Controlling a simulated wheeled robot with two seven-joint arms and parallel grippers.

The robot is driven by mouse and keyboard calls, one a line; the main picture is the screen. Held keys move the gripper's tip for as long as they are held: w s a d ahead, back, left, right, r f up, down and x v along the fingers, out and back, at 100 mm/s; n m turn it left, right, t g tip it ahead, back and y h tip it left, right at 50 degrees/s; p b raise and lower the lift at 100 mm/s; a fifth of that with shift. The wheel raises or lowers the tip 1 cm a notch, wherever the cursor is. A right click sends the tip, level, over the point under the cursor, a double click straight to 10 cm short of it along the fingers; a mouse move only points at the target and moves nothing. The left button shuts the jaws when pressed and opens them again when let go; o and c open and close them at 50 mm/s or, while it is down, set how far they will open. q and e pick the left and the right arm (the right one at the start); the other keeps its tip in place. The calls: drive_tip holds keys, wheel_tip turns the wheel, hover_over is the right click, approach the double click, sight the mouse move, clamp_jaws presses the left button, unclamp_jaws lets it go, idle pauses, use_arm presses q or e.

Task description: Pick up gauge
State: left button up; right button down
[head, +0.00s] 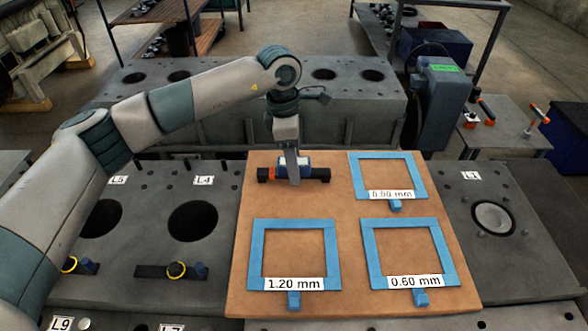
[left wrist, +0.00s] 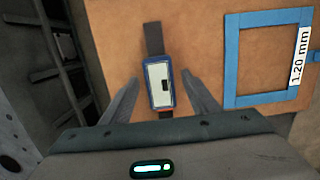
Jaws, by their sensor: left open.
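The gauge (head: 305,161) is a dark bar with a blue body and an orange band. It lies on the brown board (head: 270,206) near its far left, in the spot with no blue frame. The left wrist view shows the gauge (left wrist: 160,78) from above, with a pale face and a small dark display. My left gripper (head: 294,182) points down over the gauge. In the wrist view its open fingers (left wrist: 160,76) stand one on each side of the gauge's body, with gaps between. Whether the fingertips reach down to the board is unclear. My right gripper is not in view.
Blue frames lie on the board: one labelled 1.20 mm (head: 256,255), one 0.60 mm (head: 372,255), and one at upper right (head: 356,178) whose label is hard to read. The engine block (head: 140,225) with large bores and yellow-ringed parts surrounds the board. A side table (head: 508,130) holds tools.

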use_arm(q)
drive_tip(key=shift+f, duration=0.25)
drive_tip(key=c, duration=1.1)
drive_tip(key=shift+c, duration=0.2)
drive_tip(key=shift+r, duration=0.2)
